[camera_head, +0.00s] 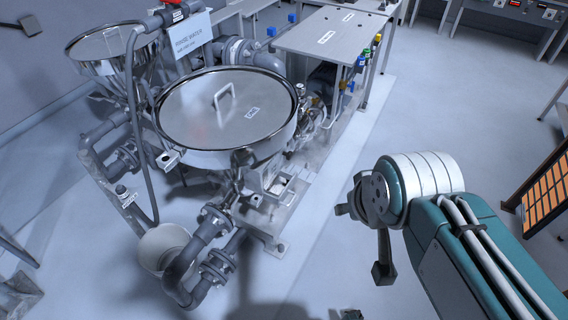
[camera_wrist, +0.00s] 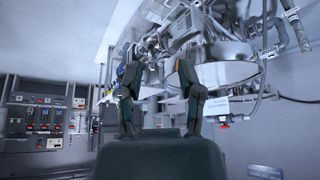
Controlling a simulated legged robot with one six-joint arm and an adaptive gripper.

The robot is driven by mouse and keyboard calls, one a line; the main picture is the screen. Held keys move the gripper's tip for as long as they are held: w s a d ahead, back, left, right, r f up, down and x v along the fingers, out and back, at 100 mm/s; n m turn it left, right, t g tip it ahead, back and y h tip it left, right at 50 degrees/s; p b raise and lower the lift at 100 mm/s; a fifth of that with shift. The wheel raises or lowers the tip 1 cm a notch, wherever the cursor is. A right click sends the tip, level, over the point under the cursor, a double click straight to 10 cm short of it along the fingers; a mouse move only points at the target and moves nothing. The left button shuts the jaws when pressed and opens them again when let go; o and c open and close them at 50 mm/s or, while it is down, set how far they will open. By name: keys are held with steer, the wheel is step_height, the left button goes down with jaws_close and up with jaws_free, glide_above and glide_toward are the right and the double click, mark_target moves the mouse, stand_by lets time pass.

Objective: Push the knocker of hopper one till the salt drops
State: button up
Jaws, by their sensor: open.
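A round steel hopper (camera_head: 180,125) with a flat lid and handle stands left of centre in the head view. Its small lid label is too small to read, so I cannot confirm it is hopper one. A second, open-topped hopper (camera_head: 85,55) stands behind it at the left. I cannot clearly pick out the knocker among the fittings below the lidded hopper's rim. My gripper (camera_head: 370,230) is right of the hopper, apart from it. In the wrist view, my gripper (camera_wrist: 156,75) has its two fingers spread with nothing between them; hopper equipment shows beyond, apparently upside down.
Grey pipes (camera_head: 205,235) and a pale round vessel (camera_head: 165,248) stand at the front left. A grey table (camera_head: 335,30) with coloured valves along its edge is behind. An orange panel rack (camera_head: 545,190) stands at far right.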

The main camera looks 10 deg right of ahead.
jaws_close()
stand_by(1.0)
